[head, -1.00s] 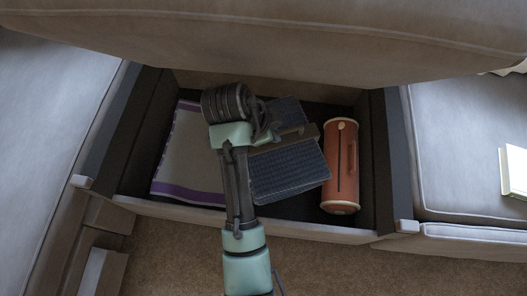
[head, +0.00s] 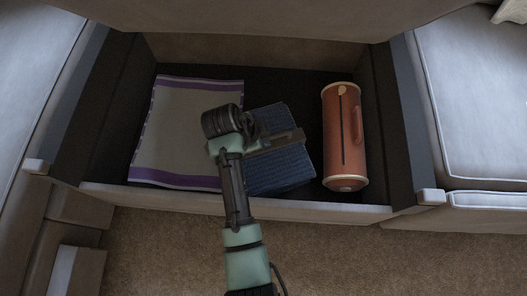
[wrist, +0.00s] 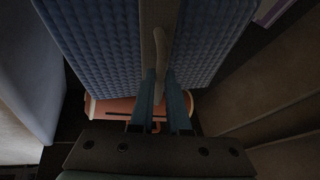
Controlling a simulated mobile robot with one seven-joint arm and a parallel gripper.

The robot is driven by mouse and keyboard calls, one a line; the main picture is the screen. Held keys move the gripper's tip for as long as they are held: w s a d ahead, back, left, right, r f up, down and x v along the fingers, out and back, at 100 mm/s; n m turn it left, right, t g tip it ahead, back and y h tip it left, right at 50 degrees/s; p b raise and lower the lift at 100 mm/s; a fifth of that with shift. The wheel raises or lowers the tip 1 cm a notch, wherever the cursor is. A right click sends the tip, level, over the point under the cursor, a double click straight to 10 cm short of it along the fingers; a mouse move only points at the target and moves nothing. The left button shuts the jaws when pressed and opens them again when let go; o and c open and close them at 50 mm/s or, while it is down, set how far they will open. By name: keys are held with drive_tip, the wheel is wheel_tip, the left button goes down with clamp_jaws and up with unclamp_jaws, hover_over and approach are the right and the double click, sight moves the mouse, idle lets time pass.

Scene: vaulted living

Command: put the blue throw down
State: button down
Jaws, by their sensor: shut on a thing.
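The blue throw (head: 288,168) is a folded, ribbed dark blue bundle inside the open storage box under the sofa seat. My gripper (wrist: 164,105) is shut on it; in the wrist view the fingers close around the tan strip at the middle of the blue throw (wrist: 90,45). In the head view my wrist and hand cover part of the throw, and the fingertips are hidden. The throw lies between a grey cloth and an orange canister. I cannot tell whether its underside touches the box floor.
The grey cloth with purple borders (head: 180,130) lies flat on the left of the box. The orange canister (head: 344,140) lies on the right. The box's front wall (head: 330,211) and side walls surround them. Dark floor shows behind the throw. A seat overhangs the back.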

wheel_tip(320, 180, down, 7)
drive_tip(key=b, duration=0.3)
drive_tip(key=shift+w+r+b, duration=0.1)
drive_tip(key=shift+r+b, duration=0.05)
drive_tip(key=shift+b, duration=0.2)
drive_tip(key=shift+r, duration=0.1)
drive_tip(key=c, duration=0.9)
unclamp_jaws()
drive_tip(key=p+v, duration=0.7)
drive_tip(key=v, duration=0.4)
drive_tip(key=shift+d, duration=0.1)
drive_tip(key=shift+s+a+r+p, duration=0.2)
drive_tip(key=shift+s+r+p, duration=0.1)
drive_tip(key=shift+r+p, duration=0.15)
